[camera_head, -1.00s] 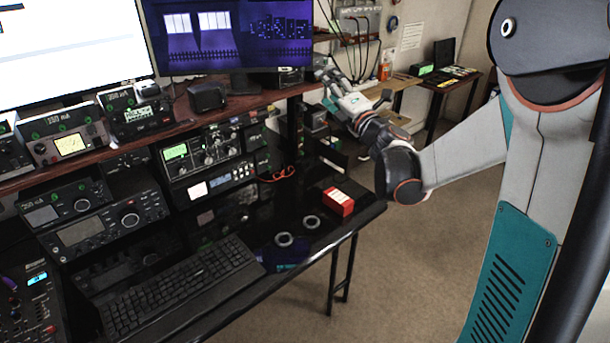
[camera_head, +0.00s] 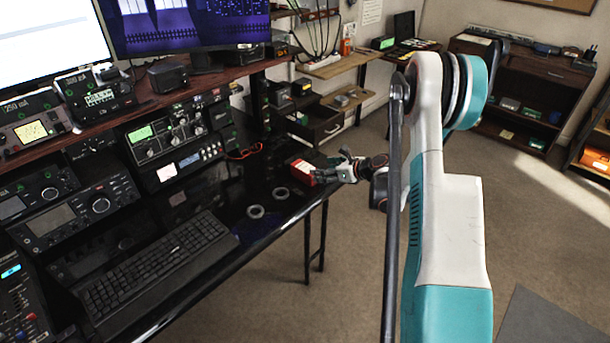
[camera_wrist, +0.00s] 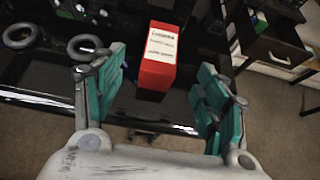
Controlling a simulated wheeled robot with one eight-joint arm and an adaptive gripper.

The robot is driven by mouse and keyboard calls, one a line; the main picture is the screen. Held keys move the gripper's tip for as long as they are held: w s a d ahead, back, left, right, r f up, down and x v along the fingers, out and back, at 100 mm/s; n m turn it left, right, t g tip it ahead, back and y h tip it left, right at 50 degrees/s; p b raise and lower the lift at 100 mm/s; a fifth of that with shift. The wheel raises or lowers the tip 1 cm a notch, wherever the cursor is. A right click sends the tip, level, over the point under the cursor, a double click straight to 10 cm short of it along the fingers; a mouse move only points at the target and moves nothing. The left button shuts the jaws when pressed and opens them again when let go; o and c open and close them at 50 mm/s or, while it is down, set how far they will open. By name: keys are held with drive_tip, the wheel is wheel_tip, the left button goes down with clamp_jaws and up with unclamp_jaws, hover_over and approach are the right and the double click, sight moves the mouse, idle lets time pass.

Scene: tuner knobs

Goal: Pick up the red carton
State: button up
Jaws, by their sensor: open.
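The red carton (camera_wrist: 154,75) with a white label stands on the black desk, near its right edge. It also shows in the head view (camera_head: 301,172). My gripper (camera_wrist: 163,88) is open, with its teal fingers to the left and right of the carton's near end in the wrist view. The fingers appear apart from the carton. In the head view my gripper (camera_head: 335,170) is at the desk's right edge, close to the carton, and partly blurred by its small size.
Two grey rings (camera_head: 256,211) (camera_head: 280,193) lie on the desk (camera_head: 225,185) beside the carton. A keyboard (camera_head: 155,270) lies nearer. Radio gear (camera_head: 180,140) stands behind on the left. An open drawer (camera_head: 316,122) is beyond the carton. Floor is clear right of the desk.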

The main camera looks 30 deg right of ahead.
sight(307, 169)
drive_tip(key=b+x, duration=0.1)
drive_tip(key=x, duration=0.5)
drive_tip(key=shift+w, duration=0.15)
drive_tip(key=b+x, duration=0.2)
drive_tip(key=x, duration=0.2)
drive_tip(key=shift+f+b, duration=0.15)
drive_tip(key=shift+b, duration=0.15)
drive_tip(key=shift+w+a, duration=0.1)
drive_tip(key=shift+w, duration=0.35)
drive_tip(key=shift+c, duration=0.6)
drive_tip(key=c, duration=1.1)
